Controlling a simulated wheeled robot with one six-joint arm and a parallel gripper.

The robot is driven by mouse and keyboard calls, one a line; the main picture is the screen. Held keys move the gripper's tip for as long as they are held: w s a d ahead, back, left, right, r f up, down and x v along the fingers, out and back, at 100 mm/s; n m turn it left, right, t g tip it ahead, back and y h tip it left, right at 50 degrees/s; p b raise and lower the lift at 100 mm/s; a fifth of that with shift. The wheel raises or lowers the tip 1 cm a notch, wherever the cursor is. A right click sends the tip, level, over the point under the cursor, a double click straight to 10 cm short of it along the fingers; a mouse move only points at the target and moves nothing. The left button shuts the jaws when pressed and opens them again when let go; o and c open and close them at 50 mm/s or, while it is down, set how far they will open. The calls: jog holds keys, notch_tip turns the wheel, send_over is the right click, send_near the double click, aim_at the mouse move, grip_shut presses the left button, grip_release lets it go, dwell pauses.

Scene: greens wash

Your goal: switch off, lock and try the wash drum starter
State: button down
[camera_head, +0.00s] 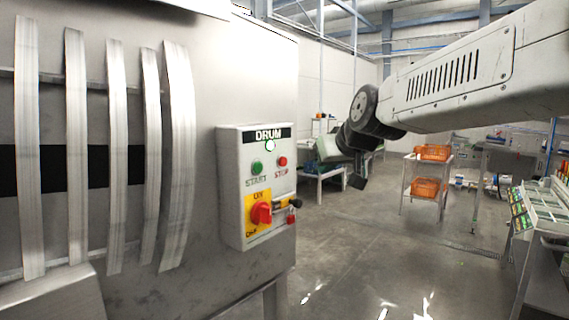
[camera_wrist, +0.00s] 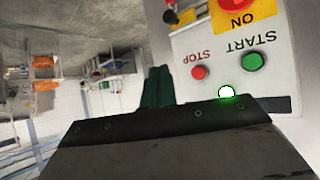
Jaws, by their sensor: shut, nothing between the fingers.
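The drum starter (camera_head: 232,185) is a pale box labelled DRUM on the steel machine's side. Its top lamp (camera_head: 270,146) glows white-green, also in the wrist view (camera_wrist: 227,92). Below are a green START button (camera_head: 257,168) and a red STOP button (camera_head: 282,161). A red rotary handle (camera_head: 262,213) sits on a yellow ON/OFF plate (camera_head: 250,203); its exact setting is hard to tell. A black-ended part (camera_head: 295,203) and a small red padlock-like item (camera_head: 292,217) are at the box's right. My gripper (camera_head: 357,181) is shut and empty, right of the box and apart from it.
Metal strips (camera_head: 115,160) hang on the machine at left. Orange crates (camera_head: 428,187) stand on a rack further back. A bench with small packets (camera_head: 520,212) is at right. The concrete floor (camera_head: 370,250) between is open.

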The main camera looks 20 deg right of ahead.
aim_at(283, 162)
jog(key=w+a, duration=0.5)
jog(key=w, duration=0.2)
dwell(0.6)
jog(key=shift+w+a, duration=0.1)
jog(key=shift+a, duration=0.1)
dwell(1.8)
jog(key=shift+w+a, duration=0.15)
jog(key=shift+w, duration=0.1)
jog(key=shift+w+a, duration=0.25)
jog(key=shift+w, duration=0.1)
dwell(0.7)
dwell(0.3)
jog(key=shift+s+d, duration=0.5)
jog(key=shift+s, duration=0.2)
